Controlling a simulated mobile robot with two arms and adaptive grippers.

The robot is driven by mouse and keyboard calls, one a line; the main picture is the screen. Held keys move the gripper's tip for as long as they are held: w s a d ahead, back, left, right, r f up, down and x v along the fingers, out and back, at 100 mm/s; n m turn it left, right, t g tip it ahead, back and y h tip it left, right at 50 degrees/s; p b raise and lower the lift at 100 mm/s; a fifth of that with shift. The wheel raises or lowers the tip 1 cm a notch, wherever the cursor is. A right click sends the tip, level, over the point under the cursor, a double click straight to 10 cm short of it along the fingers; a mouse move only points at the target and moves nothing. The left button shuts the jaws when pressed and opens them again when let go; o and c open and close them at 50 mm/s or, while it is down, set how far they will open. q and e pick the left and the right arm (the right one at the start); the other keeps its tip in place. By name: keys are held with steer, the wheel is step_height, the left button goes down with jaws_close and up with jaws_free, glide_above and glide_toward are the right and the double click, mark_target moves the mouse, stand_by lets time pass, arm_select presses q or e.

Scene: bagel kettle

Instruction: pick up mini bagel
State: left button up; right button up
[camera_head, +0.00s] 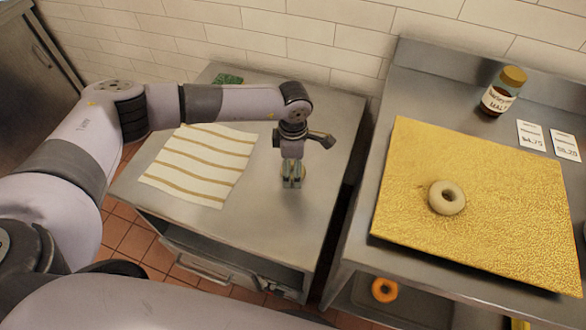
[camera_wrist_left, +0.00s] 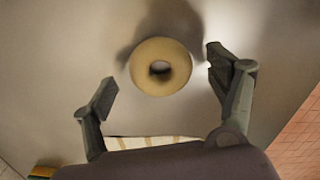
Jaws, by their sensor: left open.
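A pale tan mini bagel (camera_wrist_left: 146,55) lies flat on the left steel table (camera_head: 315,235), seen from above in the left wrist view. My left gripper (camera_head: 292,183) points down over this table, right of the striped cloth. In the wrist view the open fingers of this gripper (camera_wrist_left: 162,72) stand on either side of the bagel, with gaps on both sides. In the head view the fingers mostly hide that bagel. Another pale bagel (camera_head: 434,198) lies on the gold board (camera_head: 480,150) on the right counter. My right gripper is not in view.
A white cloth with tan stripes (camera_head: 200,165) lies left of my gripper. A green item (camera_head: 228,79) is at the back. A brown jar (camera_head: 498,95) and white cards (camera_head: 531,135) stand behind the board. An orange ring (camera_head: 375,291) sits on the lower shelf. A gap separates table and counter.

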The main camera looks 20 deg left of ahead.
arm_select(q)
steer(key=shift+f, duration=0.5)
steer(key=c, duration=1.2)
